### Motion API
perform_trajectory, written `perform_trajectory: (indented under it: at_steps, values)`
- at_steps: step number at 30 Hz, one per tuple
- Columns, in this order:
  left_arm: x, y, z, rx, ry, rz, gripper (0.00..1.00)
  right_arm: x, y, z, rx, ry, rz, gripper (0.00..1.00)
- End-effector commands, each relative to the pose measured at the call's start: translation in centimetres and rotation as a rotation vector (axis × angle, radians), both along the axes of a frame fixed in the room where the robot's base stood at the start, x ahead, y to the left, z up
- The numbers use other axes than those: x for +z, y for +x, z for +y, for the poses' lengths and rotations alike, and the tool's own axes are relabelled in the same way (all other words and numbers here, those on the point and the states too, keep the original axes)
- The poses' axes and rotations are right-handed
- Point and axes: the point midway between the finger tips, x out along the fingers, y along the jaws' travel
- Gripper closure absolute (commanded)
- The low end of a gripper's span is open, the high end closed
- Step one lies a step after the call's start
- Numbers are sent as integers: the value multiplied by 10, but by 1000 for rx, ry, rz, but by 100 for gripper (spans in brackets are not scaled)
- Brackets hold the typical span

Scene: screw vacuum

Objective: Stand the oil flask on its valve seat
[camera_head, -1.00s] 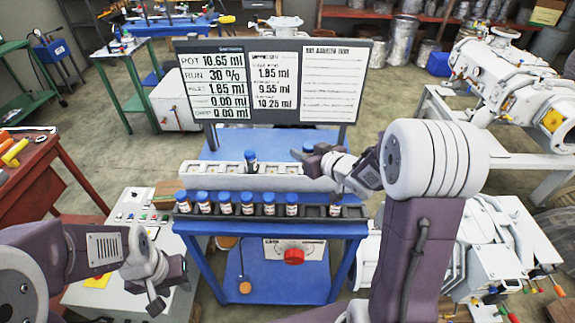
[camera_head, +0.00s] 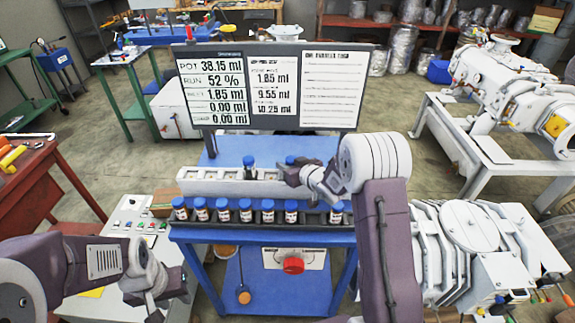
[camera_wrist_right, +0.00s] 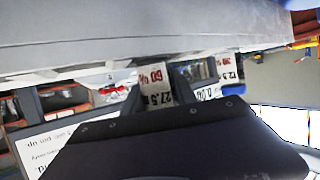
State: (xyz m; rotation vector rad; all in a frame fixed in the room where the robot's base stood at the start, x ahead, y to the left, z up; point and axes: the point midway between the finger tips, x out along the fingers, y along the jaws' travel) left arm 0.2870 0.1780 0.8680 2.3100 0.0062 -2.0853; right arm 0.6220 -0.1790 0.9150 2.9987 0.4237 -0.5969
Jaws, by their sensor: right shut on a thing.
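My right gripper (camera_head: 288,173) is shut on a blue-capped oil flask, whose cap (camera_head: 290,160) shows behind the fingers in the head view. In the right wrist view the flask's label (camera_wrist_right: 155,86) shows between the fingers. The held flask is over or close behind the right half of the pale valve block (camera_head: 192,188); its base is hidden, so contact cannot be told. Another flask (camera_head: 249,168) stands upright on the block near its middle. Square seats (camera_head: 205,174) on the left half are empty. My left gripper (camera_head: 155,300) is low at the left, away from the flasks; its finger opening is unclear.
A dark rack along the blue stand's (camera_head: 205,240) front holds several blue-capped flasks (camera_head: 245,210), with a gap left of the rightmost flask (camera_head: 336,212). A display board (camera_head: 275,88) rises behind the block. A red knob (camera_head: 293,265) is on the front.

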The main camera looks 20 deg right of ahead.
Motion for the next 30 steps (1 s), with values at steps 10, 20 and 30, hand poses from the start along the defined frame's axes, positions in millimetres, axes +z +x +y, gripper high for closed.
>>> perform_trajectory:
  at_steps: [10, 20, 30]
  values:
    - [-3, 0, 0, 0, 0, 0, 64, -3, 0, 0, 0, 0, 0, 45]
    - [2, 0, 0, 0, 0, 0, 64, 3, -2, -1, 0, 0, 0, 45]
    - [4, 0, 0, 0, 0, 0, 64, 31, -66, -20, -3, 0, -1, 45]
